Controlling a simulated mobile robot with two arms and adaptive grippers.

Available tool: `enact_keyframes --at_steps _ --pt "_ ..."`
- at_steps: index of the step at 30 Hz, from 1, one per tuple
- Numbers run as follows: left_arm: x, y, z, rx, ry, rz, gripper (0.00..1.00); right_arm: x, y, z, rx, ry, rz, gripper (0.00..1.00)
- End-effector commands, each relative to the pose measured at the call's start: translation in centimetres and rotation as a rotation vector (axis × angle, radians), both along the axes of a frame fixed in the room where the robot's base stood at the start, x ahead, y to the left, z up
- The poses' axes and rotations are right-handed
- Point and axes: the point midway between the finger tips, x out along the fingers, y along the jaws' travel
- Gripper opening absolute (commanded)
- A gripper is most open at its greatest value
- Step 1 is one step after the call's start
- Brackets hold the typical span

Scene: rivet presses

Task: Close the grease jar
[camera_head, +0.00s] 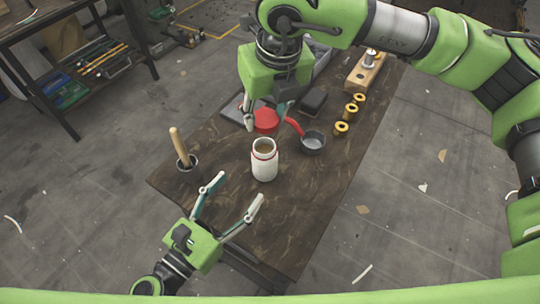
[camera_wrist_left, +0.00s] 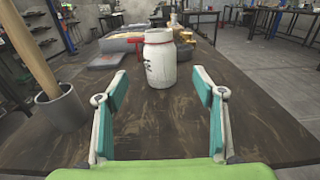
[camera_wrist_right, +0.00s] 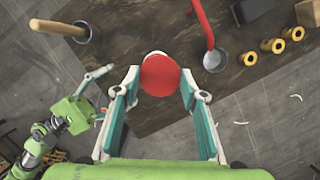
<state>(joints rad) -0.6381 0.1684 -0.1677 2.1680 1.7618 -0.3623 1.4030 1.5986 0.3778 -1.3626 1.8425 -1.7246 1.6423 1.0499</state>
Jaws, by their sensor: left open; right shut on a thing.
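The white grease jar (camera_head: 264,168) stands upright on the dark table, its mouth open with brown grease inside. It also shows in the left wrist view (camera_wrist_left: 160,65), ahead of my left gripper. My left gripper (camera_head: 238,190) is open and empty, low in front of the jar, its fingers pointing towards it without touching. My right gripper (camera_head: 266,116) is shut on the round red lid (camera_head: 266,121), above the table and behind the jar in the head view. The lid (camera_wrist_right: 160,76) sits between the fingertips in the right wrist view and hides most of what is below it.
A grey cup (camera_head: 187,168) with a wooden stick stands left of the jar. A small dark pan (camera_head: 313,144) with a red handle lies right of it. Several brass bushings (camera_head: 341,128) and a wooden block (camera_head: 361,75) are further right. The table's near right part is clear.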

Motion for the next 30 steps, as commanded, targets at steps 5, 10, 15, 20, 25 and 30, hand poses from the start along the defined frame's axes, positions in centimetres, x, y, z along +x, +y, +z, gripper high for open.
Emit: enact_keyframes --at_steps 5,10,15,20,25,30 --pt "0.0 0.0 0.0 0.001 0.001 0.0 0.63 0.0 0.0 0.0 0.001 0.0 0.001 0.32" --pt "0.7 -0.5 0.0 0.001 -0.002 -0.002 0.63 0.0 0.0 0.0 0.001 0.0 0.001 0.32" --pt "2.7 -1.8 0.1 0.001 -0.006 -0.001 0.63 0.0 0.0 0.0 0.001 0.0 0.001 0.32" --pt "4.8 -3.2 0.1 0.0 -0.004 0.001 0.63 0.0 0.0 0.0 0.001 0.0 0.001 0.32" --pt "7.4 -4.9 0.1 -0.002 -0.003 0.002 0.63 0.0 0.0 0.0 0.001 0.0 0.001 0.32" --pt "9.1 -6.0 0.0 -0.001 0.0 0.002 0.63 0.0 0.0 0.0 0.001 0.0 0.001 0.32"
